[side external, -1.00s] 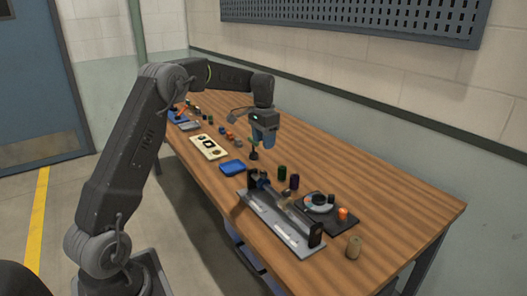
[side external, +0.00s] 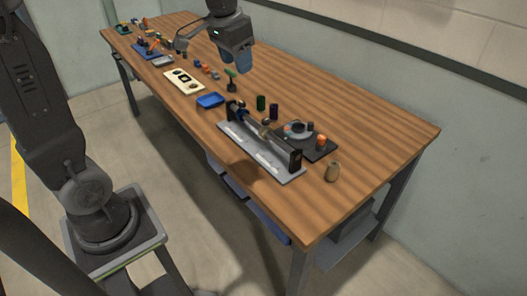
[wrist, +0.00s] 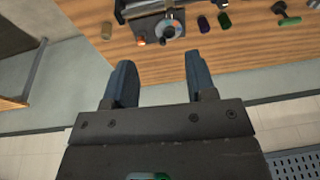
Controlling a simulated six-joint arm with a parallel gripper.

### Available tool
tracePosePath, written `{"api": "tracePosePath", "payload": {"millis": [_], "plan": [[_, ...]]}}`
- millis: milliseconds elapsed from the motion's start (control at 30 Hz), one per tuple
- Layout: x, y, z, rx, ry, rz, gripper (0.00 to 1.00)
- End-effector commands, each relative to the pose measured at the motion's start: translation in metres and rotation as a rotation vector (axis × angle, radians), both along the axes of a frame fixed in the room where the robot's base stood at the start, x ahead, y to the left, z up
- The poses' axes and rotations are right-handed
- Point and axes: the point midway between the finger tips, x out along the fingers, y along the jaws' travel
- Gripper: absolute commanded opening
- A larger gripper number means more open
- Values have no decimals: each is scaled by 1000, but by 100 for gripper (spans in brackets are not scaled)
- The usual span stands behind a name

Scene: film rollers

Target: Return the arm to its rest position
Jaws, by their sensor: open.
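My gripper (side external: 238,64) is open and empty above the wooden table (side external: 375,140), in the upper middle of the side view. Its two blue fingers point down there. In the wrist view the gripper (wrist: 158,62) has its fingers spread wide with nothing between them. A metal roller fixture (side external: 262,150) lies on the table, with a dark plate (side external: 318,150) bearing a round disc beside it. A green roller (side external: 261,102) and a purple roller (side external: 273,111) stand upright behind the fixture. An orange piece (side external: 321,142) sits on the plate.
A tan cylinder (side external: 332,173) stands near the table's right end. A blue tray (side external: 210,100), a cream panel (side external: 184,81) and a green-handled tool (side external: 231,80) lie left of the fixture. Several small parts lie farther left. The table's back right is clear.

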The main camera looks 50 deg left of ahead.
Motion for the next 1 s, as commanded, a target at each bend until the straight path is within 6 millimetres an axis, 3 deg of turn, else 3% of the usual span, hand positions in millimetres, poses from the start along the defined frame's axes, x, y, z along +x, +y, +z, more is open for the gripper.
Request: {"api": "tracePosePath", "payload": {"millis": [33, 200, 433, 633, 1000], "plan": [[-21, -17, 6, 1, -32, -7, 51], [-84, -57, 5, -10, -126, -11, 51], [-151, -88, -18, -40, -226, -15, 51], [-173, -96, -32, -57, -261, -15, 51], [-174, -96, -33, -58, -261, -14, 51]]}}
